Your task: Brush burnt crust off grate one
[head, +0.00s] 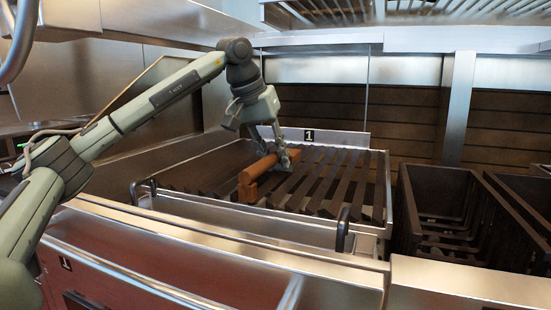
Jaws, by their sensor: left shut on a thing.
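The grate (330,185) is a set of dark slanted bars in a steel frame, with a plate marked 1 (308,135) behind it. My left gripper (283,160) is over the middle of the grate, pointing down, and is shut on an orange-brown brush (258,169). The brush has a wooden-looking body and lies low at the bars; whether it touches them is hard to tell. Its underside is hidden. I cannot make out any crust on the bars. My right gripper is not in view.
Two black handles (343,230) (143,190) stand up at the front of the grate. Dark slatted bins (437,205) are at the right. A steel post (458,110) stands behind them, and a steel shelf (420,39) runs above the back wall.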

